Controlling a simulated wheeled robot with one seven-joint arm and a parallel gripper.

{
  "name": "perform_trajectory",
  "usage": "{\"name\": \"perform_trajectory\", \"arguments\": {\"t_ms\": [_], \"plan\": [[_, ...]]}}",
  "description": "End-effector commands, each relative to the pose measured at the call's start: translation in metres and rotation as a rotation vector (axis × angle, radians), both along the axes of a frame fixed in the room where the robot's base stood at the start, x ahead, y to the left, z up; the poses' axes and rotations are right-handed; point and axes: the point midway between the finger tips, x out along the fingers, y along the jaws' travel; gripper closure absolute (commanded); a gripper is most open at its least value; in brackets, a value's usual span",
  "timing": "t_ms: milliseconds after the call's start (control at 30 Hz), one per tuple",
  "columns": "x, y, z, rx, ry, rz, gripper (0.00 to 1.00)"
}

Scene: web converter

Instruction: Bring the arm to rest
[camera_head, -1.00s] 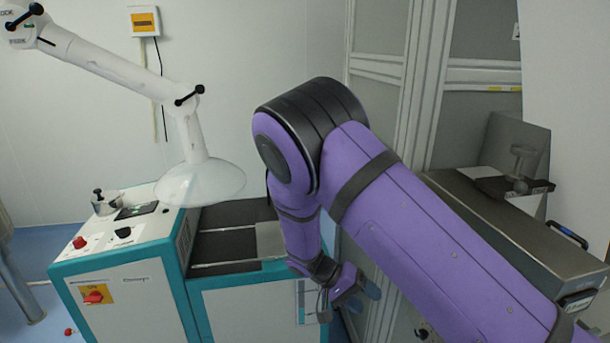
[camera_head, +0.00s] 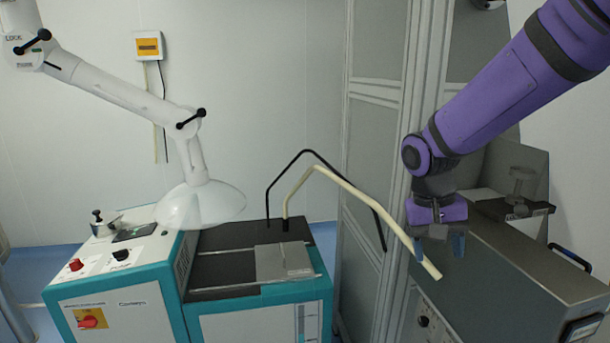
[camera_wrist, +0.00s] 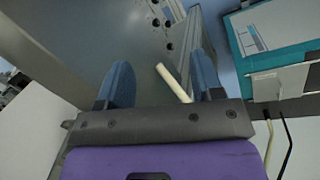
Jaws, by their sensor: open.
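My purple arm reaches in from the upper right in the head view. My gripper (camera_head: 437,243) hangs at its end, right of the bent cream tube and in front of the grey cabinet. In the wrist view my gripper (camera_wrist: 160,85) shows two blue fingers spread wide apart. The end of the cream tube (camera_wrist: 172,82) shows between them, close to the right finger. I cannot tell whether it touches. The fingers are not closed on anything.
A teal and white machine (camera_head: 120,310) with a flat black top stands at left. A cream tube (camera_head: 345,185) and a black tube (camera_head: 300,155) rise from it. A white extraction arm with a clear hood (camera_head: 200,203) hangs above. A grey bench (camera_head: 525,250) stands at right.

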Motion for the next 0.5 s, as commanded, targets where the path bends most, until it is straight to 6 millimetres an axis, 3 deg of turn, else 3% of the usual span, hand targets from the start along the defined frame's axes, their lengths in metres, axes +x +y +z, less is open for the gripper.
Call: {"name": "perform_trajectory", "arguments": {"t_ms": [200, 500], "plan": [[-0.035, -0.025, 0.046, 0.103, -0.114, 0.035, 0.4], [-0.092, -0.049, 0.091, 0.18, -0.289, 0.105, 0.4]]}}
